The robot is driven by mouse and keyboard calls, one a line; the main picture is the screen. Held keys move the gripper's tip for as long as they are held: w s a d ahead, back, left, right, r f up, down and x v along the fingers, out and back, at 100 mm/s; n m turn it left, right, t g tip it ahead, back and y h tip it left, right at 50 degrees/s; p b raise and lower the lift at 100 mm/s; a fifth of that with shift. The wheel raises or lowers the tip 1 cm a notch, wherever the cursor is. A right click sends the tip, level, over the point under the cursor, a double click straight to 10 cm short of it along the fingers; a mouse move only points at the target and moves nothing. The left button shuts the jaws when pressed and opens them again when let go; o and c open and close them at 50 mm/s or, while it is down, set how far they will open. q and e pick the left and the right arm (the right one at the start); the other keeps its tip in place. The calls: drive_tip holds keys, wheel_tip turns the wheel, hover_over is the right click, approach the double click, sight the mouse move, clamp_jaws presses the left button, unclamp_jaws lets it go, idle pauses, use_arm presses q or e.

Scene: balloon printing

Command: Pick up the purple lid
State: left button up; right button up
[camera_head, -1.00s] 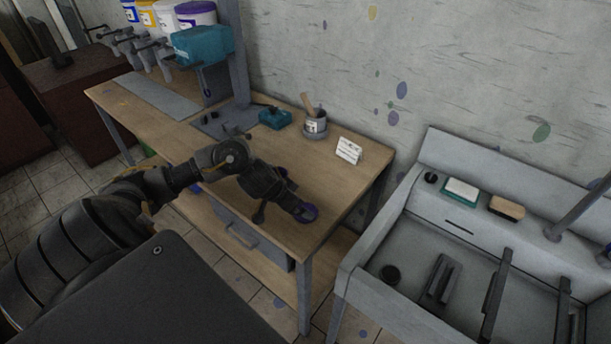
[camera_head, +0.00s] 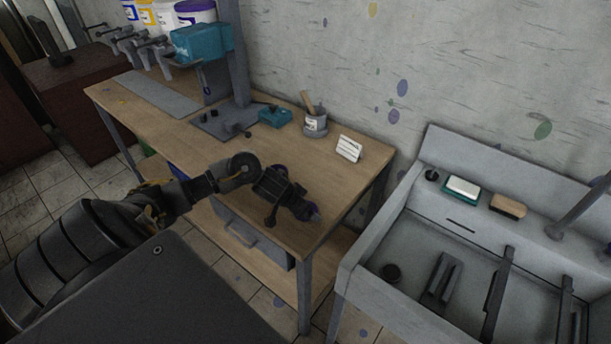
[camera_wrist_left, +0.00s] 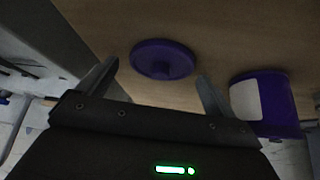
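A purple container (camera_wrist_left: 278,103) with a white label stands beside the right-hand finger. In the head view my left gripper (camera_head: 306,209) is over the table's front right corner and mostly hides these objects; only purple bits show around it. My right gripper is not in view.
The wooden table (camera_head: 335,180) has clear space right of the gripper. A white card (camera_head: 349,148), a cup with a wooden tool (camera_head: 315,124) and a teal box (camera_head: 275,117) stand behind. A grey sink (camera_head: 350,265) is to the right.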

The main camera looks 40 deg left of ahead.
use_arm(q)
drive_tip(key=c, duration=0.8)
drive_tip(key=shift+r, duration=0.1)
drive_tip(key=shift+r, duration=0.3)
wheel_tip(320, 180, up, 2)
drive_tip(key=shift+r, duration=0.15)
drive_tip(key=shift+s+a+r+b, duration=0.15)
drive_tip(key=shift+s+a+r, duration=1.25)
drive_tip(key=shift+s+r, duration=0.35)
drive_tip(key=shift+s+a+r+b, duration=0.2)
drive_tip(key=shift+s+a+r, duration=1.25)
drive_tip(key=shift+s, duration=0.5)
drive_tip(key=shift+s+a+r+b, duration=0.15)
drive_tip(key=shift+s+a+r, duration=1.15)
drive_tip(key=shift+s+r, duration=0.5)
drive_tip(key=shift+s, duration=0.1)
